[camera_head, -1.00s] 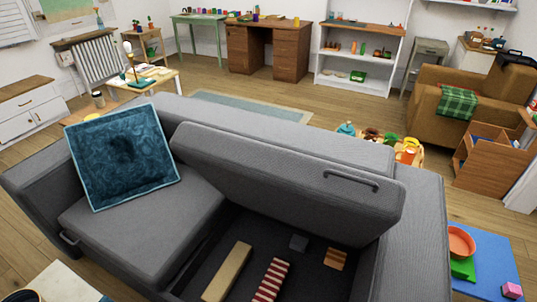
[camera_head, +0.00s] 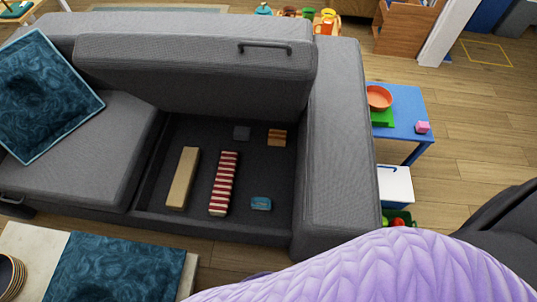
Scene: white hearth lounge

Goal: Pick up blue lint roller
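The sofa (camera_head: 335,140) stands with its seat lid (camera_head: 200,75) raised, and the storage bin under it is open. A small blue object (camera_head: 261,203) lies on the bin floor near the front right; it may be the blue lint roller, but it is too small to be sure. Beside it to the left lie a red-and-white striped block (camera_head: 223,183) and a long beige block (camera_head: 183,178). Behind them are a dark grey cube (camera_head: 242,132) and a brown slatted piece (camera_head: 277,137). Neither of my grippers is in view.
A purple knitted surface (camera_head: 390,268) fills the bottom right foreground. A blue table (camera_head: 408,130) with an orange bowl (camera_head: 379,97) stands right of the sofa, near a white box (camera_head: 395,186). A teal cushion (camera_head: 45,100) rests on the left seat.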

